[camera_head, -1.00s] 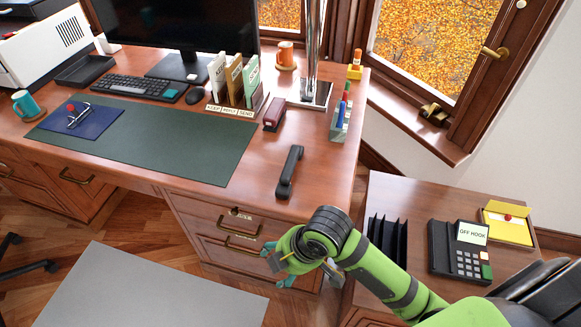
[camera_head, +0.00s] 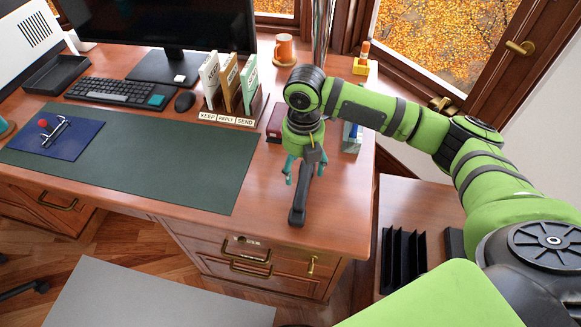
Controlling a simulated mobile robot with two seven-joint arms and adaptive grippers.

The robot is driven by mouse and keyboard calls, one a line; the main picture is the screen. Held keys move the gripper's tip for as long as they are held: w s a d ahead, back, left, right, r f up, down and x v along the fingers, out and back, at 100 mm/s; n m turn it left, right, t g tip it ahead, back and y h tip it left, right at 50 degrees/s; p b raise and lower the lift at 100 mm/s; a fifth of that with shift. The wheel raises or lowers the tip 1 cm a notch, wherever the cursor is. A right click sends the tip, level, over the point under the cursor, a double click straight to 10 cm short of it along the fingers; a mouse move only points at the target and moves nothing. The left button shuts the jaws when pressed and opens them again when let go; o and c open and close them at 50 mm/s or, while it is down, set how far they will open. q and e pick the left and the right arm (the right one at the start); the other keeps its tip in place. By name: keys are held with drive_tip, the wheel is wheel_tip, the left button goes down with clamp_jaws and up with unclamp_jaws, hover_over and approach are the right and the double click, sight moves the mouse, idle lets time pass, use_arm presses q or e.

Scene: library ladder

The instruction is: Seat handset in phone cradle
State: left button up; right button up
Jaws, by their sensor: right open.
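The black handset (camera_head: 297,207) lies on the wooden desk near its front right edge. My right gripper (camera_head: 303,172) points down over the handset's far part with its teal fingers open, one to each side of it in the picture. I cannot tell how far above the desk the fingertips are, or whether they touch the handset. The phone cradle (camera_head: 453,243) stands on the lower side cabinet; only a dark edge of it shows, and my right arm hides the rest. My left gripper is not in view.
A red stapler (camera_head: 274,122) and a pen holder (camera_head: 352,138) stand close to my right gripper and arm. A letter sorter (camera_head: 232,100) is to the left. A black file rack (camera_head: 403,262) stands beside the cradle. The green desk mat (camera_head: 140,155) is mostly clear.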

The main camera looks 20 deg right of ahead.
sight(300, 183)
drive_tip(key=shift+w+f, duration=0.1)
drive_tip(key=shift+f, duration=0.05)
drive_tip(key=f, duration=0.1)
drive_tip(key=s+f, duration=0.1)
drive_tip(key=f+p, duration=0.1)
drive_tip(key=shift+s+a+f, duration=0.15)
drive_tip(key=shift+a+f, duration=0.1)
drive_tip(key=shift+f, duration=0.1)
wheel_tip(300, 183, down, 2)
drive_tip(key=shift+f, duration=0.3)
drive_tip(key=shift+w, duration=0.2)
drive_tip(key=c, duration=1.1)
drive_tip(key=shift+c, duration=1.2)
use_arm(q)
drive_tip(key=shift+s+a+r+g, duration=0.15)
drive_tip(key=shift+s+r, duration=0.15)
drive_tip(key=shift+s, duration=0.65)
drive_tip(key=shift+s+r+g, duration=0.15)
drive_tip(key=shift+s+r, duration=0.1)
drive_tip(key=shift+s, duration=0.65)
use_arm(e)
drive_tip(key=shift+r, duration=0.1)
